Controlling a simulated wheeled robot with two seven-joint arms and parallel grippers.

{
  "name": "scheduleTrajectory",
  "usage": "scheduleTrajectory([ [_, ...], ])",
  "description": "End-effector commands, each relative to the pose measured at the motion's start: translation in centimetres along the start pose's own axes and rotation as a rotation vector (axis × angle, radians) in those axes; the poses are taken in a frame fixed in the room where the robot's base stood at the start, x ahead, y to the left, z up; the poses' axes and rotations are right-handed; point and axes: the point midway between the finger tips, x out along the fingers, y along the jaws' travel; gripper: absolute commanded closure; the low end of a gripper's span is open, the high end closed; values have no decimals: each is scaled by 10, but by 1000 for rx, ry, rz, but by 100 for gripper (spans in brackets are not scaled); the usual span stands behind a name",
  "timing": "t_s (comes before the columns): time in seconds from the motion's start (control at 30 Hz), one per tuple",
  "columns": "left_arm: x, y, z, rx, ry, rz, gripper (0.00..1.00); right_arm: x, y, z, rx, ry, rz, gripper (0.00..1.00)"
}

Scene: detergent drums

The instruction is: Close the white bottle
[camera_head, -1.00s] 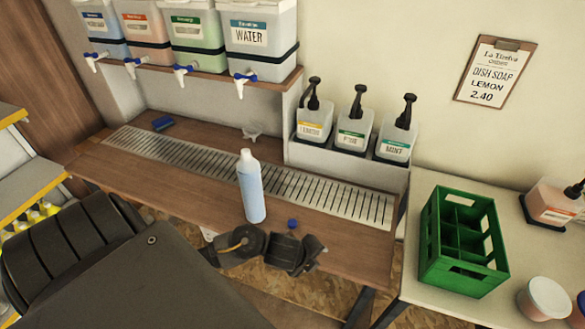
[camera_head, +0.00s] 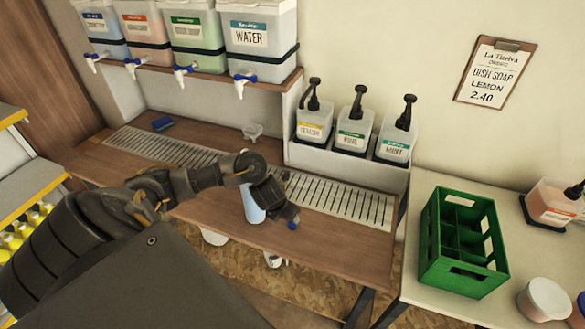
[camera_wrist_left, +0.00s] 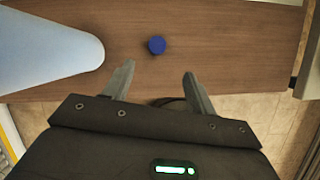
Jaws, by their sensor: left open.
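The white bottle with pale blue contents (camera_head: 254,208) stands on the wooden counter at the drain grate's front edge. My left arm hides its upper part in the head view. In the left wrist view its side (camera_wrist_left: 45,50) fills the upper left. A small blue cap (camera_wrist_left: 157,44) lies on the counter just beyond my left fingertips, apart from the bottle; it also shows in the head view (camera_head: 292,226). My left gripper (camera_wrist_left: 158,72) is open and empty, its fingers pointing toward the cap with the bottle to their left. My right gripper is out of view.
The metal drain grate (camera_head: 340,200) runs behind the bottle. A small clear funnel-like piece (camera_head: 252,131) and a blue item (camera_head: 162,123) lie farther back. Pump bottles (camera_head: 353,130) stand on a raised ledge. A green crate (camera_head: 463,245) is on the right table.

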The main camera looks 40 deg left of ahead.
Motion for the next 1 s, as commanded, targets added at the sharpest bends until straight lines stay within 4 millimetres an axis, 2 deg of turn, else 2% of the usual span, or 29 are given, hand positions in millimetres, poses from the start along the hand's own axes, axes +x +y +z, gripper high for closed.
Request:
scheduleTrajectory([
  [0.33,48,0,-2,-4,2,-1,43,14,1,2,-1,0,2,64],
  [0.47,55,0,-1,-2,1,0,43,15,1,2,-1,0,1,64],
  [0.77,56,0,-1,-2,0,0,43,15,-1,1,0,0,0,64],
  [0.87,63,1,-2,-4,3,0,43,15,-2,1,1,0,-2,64],
  [1.0,84,5,-4,-6,4,0,43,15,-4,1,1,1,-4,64],
])
